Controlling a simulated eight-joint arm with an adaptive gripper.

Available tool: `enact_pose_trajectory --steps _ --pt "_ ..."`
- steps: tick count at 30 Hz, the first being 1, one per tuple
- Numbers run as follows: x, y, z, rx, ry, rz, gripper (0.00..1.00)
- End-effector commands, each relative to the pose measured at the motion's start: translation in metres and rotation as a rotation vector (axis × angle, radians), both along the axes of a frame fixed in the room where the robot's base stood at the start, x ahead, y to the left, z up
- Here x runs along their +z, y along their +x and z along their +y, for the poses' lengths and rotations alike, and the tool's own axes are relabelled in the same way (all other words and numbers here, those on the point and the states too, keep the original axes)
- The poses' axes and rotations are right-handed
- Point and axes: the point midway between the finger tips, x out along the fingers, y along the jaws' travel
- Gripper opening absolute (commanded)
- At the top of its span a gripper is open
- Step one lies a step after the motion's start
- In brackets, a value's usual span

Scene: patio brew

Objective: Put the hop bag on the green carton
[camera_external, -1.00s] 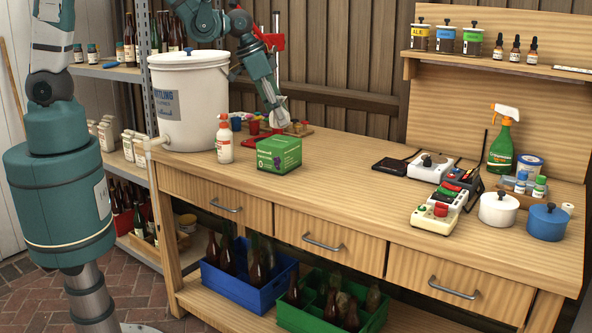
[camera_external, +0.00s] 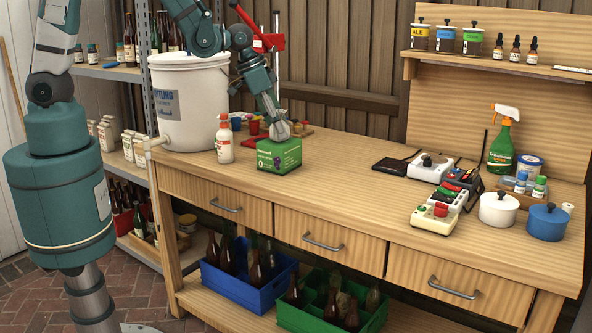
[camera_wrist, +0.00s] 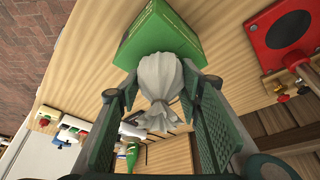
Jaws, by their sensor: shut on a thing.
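The hop bag (camera_wrist: 160,88) is a pale cloth pouch with a gathered neck, seen in the middle of the wrist view. My gripper (camera_wrist: 158,100) is shut on it, with a green finger on each side. The green carton (camera_wrist: 160,32) is just beyond the bag in the wrist view. In the external view the green carton (camera_external: 279,157) stands on the bench, and my gripper (camera_external: 280,131) is right at its top. The bag is mostly hidden there by the fingers. I cannot tell whether the bag touches the carton's top.
Small cups and a red stand (camera_external: 268,43) are behind my gripper. The bench to the right of the carton is clear up to a black scale (camera_external: 391,166).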

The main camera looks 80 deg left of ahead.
Motion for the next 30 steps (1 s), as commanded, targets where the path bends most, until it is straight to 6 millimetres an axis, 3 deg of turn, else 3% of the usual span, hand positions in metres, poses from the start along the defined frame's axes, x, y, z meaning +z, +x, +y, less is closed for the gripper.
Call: enact_pose_trajectory --steps 10,11,14,30 --pt "-0.0038 -0.0001 0.0000 0.000 0.000 0.000 0.28" --pt "-0.0034 -0.0001 0.0000 0.000 0.000 0.000 0.39" --pt "-0.0027 -0.0001 0.0000 0.000 0.000 0.000 0.51" --pt "0.0018 -0.0001 0.0000 0.000 0.000 0.000 0.51"
